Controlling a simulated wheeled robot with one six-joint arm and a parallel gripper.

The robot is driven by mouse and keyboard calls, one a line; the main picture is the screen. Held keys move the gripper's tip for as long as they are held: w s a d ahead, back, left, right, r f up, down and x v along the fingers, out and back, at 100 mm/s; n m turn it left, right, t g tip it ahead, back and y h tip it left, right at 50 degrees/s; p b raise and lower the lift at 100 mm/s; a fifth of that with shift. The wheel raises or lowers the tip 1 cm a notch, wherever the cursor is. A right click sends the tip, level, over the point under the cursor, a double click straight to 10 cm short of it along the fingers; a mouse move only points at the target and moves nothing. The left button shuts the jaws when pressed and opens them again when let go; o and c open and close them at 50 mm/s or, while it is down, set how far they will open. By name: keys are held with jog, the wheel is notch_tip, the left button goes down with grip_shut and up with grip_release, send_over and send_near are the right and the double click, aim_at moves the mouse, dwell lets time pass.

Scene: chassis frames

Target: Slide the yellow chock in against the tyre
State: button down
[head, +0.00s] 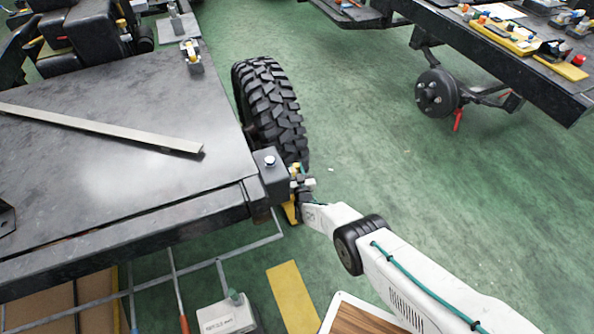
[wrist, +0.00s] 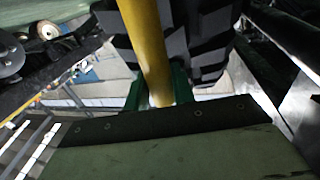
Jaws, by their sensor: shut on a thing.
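The black knobby tyre (head: 268,105) stands on the green floor beside the dark chassis deck; its tread also fills the top middle of the wrist view (wrist: 207,42). The yellow chock (head: 291,213) shows as a small patch low by the deck corner, mostly hidden by my gripper (head: 298,188). In the wrist view a yellow bar (wrist: 146,45), seemingly the chock's handle, runs down between my green fingers (wrist: 156,92), which are shut on it. The bar overlaps the tread in that view. I cannot tell whether the chock touches the tyre.
The deck (head: 110,120) with a dark corner block (head: 271,175) stands close left of my gripper. A metal bar (head: 100,128) lies on the deck. A yellow floor strip (head: 292,297) lies in front. Another chassis with a bare hub (head: 437,94) stands right; green floor between is clear.

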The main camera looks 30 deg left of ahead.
jog(key=c, duration=1.1)
grip_release()
jog(key=shift+s+d, duration=0.1)
jog(key=shift+s, duration=0.05)
